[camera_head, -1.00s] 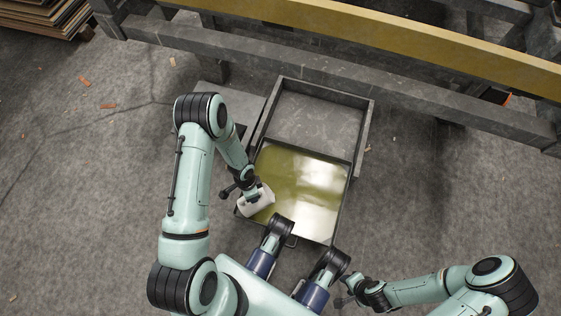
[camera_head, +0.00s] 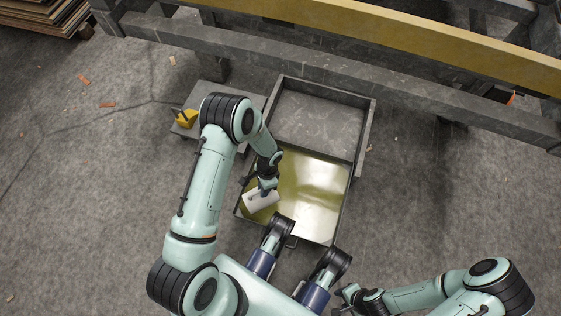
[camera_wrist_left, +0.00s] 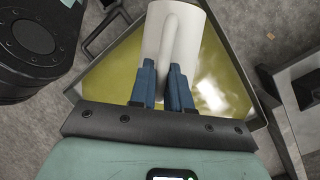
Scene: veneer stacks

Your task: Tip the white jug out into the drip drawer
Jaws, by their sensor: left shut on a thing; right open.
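The white jug (camera_head: 262,201) is over the near left part of the drip drawer (camera_head: 368,135). It lies on its side in the head view. My left gripper (camera_head: 264,190) is shut on its handle. In the left wrist view the blue fingers (camera_wrist_left: 165,84) close on the handle of the white jug (camera_wrist_left: 196,42). The near part of the drawer holds a glossy yellow-green liquid (camera_head: 315,185); the far part is bare grey. I cannot see the jug's mouth or any stream. My right gripper (camera_head: 345,297) is open and empty, low at the right, outside the drawer.
A grey slab (camera_head: 215,97) with a yellow object (camera_head: 186,118) on it stands left of the drawer. A grey beam (camera_head: 330,77) and a yellow beam (camera_head: 400,37) cross behind. Small orange scraps lie on the floor at left. The floor at right is clear.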

